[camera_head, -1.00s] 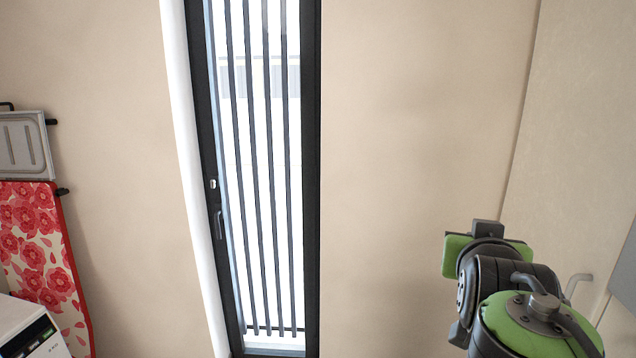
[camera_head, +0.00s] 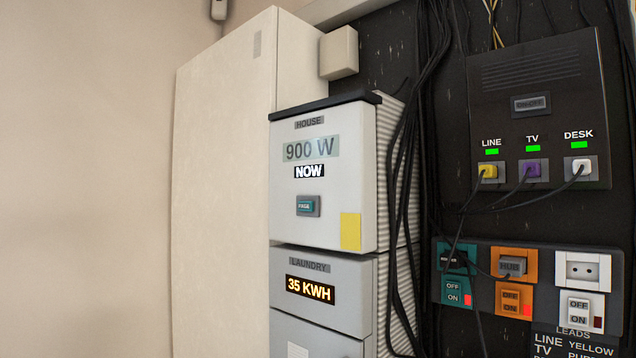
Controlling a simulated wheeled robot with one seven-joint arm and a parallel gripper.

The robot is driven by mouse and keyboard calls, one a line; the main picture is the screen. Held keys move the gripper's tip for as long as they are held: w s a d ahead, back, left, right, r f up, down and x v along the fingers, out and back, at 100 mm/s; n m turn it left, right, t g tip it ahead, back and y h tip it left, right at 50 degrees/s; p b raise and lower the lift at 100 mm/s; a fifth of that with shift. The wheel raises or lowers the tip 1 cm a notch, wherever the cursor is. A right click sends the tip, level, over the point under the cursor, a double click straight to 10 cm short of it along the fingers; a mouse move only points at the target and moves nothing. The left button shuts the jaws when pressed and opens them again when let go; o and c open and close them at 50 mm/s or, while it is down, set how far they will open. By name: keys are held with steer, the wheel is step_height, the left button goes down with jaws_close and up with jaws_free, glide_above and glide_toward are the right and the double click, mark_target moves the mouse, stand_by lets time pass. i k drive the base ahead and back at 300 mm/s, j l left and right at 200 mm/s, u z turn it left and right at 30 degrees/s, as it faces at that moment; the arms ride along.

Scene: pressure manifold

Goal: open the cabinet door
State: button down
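A tall cream panel (camera_head: 222,200) stands left of the electrical units in the head view. It could be the cabinet door standing open, but I cannot tell for sure. A small grey patch shows near its top. To its right, the black back board (camera_head: 390,45) with its equipment is in plain sight. No door handle or hinge shows clearly. My gripper is not in view.
A HOUSE meter (camera_head: 325,220) reads 900 W. Below it a LAUNDRY meter (camera_head: 322,315) reads 35 KWH. A black box (camera_head: 530,80) has yellow, purple and white plugs. Loose black cables (camera_head: 405,170) hang between. Switches sit below. Bare wall (camera_head: 90,180) fills the left.

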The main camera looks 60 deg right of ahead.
mark_target(225, 94)
steer(key=z, duration=1.8)
